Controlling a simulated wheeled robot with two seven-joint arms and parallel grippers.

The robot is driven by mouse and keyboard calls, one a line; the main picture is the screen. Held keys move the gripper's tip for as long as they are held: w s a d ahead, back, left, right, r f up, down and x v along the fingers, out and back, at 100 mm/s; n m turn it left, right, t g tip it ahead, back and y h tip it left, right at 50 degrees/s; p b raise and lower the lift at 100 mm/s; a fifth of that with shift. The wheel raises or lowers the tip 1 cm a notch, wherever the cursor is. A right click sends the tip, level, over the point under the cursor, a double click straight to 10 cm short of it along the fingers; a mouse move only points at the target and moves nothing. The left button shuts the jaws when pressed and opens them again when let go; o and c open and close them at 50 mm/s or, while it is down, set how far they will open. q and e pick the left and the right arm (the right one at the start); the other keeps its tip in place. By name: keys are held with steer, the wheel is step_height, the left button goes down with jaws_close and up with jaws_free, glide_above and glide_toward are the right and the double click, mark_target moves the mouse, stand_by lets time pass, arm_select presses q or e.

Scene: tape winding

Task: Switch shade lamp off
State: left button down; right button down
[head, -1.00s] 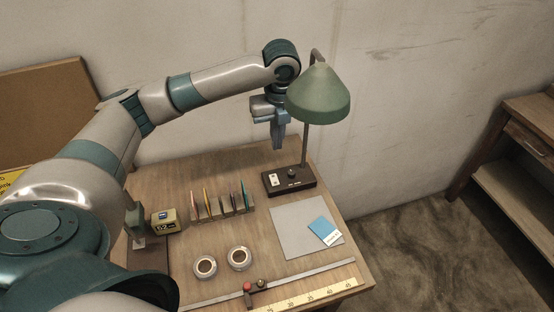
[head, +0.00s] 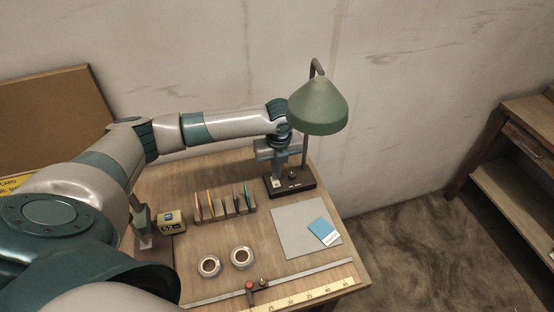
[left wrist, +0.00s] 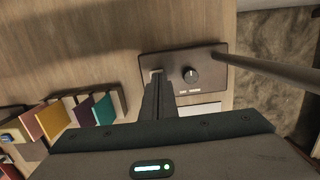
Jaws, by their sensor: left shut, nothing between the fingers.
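The green shade lamp (head: 319,108) stands at the back right of the table on a dark base (head: 303,187). In the left wrist view the base (left wrist: 210,83) carries a round knob (left wrist: 191,75) and a pale switch (left wrist: 156,73), which the fingers partly cover. My left gripper (head: 277,181) points down at the left part of the base, its fingertips (left wrist: 157,76) at the switch. Its fingers are shut with nothing between them. I cannot tell whether the tips touch the switch. My right gripper is not in view.
A row of coloured upright cards (head: 224,205) stands left of the lamp base. Two tape rolls (head: 242,257), a yellow box (head: 170,222), a grey mat (head: 296,240) with a blue card (head: 322,230) and a ruler (head: 300,299) lie on the table. The lamp's post (left wrist: 265,73) rises close by.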

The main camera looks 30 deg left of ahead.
arm_select(q)
steer(key=shift+f, duration=0.4)
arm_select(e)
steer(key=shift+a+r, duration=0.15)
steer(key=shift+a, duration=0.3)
